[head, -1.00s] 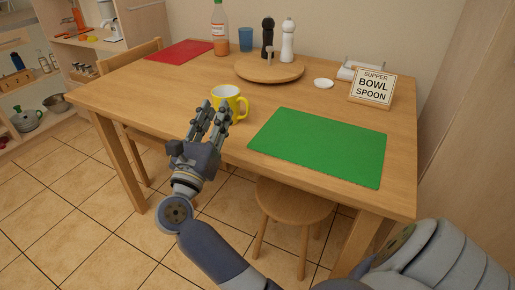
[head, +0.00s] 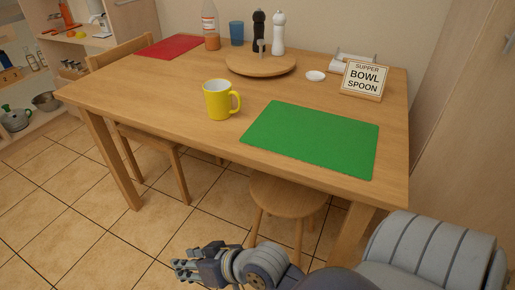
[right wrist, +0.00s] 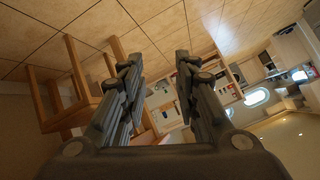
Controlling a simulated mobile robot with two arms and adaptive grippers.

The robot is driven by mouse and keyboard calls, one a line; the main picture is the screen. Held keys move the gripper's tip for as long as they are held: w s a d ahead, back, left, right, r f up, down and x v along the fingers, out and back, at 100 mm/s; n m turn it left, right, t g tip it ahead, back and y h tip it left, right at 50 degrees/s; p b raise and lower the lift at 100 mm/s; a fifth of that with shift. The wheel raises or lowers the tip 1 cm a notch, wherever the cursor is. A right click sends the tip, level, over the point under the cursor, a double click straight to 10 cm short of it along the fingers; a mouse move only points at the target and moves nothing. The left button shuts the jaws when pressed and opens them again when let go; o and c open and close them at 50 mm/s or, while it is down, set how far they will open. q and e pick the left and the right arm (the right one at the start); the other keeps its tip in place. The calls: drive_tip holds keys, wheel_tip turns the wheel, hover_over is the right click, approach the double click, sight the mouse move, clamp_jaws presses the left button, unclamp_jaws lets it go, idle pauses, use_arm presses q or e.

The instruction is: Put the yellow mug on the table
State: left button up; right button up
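The yellow mug (head: 214,101) stands upright on the wooden table (head: 150,92), near its front edge and left of the green mat. Its handle points right and its inside looks white. Nothing touches it. My right gripper (head: 184,268) is low in the head view, over the floor in front of the table and well apart from the mug. In the right wrist view the right gripper (right wrist: 158,68) has its fingers spread with nothing between them. My left gripper is not in view.
A green mat (head: 315,138) lies right of the mug, with a sign (head: 363,80) behind it. A red mat (head: 172,46) and a bottle (head: 210,28) are farther back. A stool (head: 287,195) stands under the front edge.

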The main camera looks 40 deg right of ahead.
drive_tip(key=s+d+f+n+g+h, duration=0.1)
drive_tip(key=s+d+f+g+h, duration=0.1)
drive_tip(key=s, duration=0.4)
drive_tip(key=s+d+f+n+g+h, duration=0.1)
drive_tip(key=s+d+f+g+h, duration=0.1)
drive_tip(key=s+d+f, duration=0.3)
drive_tip(key=shift+s+d+g, duration=0.9)
drive_tip(key=shift+s+d, duration=0.15)
drive_tip(key=shift+s, duration=0.2)
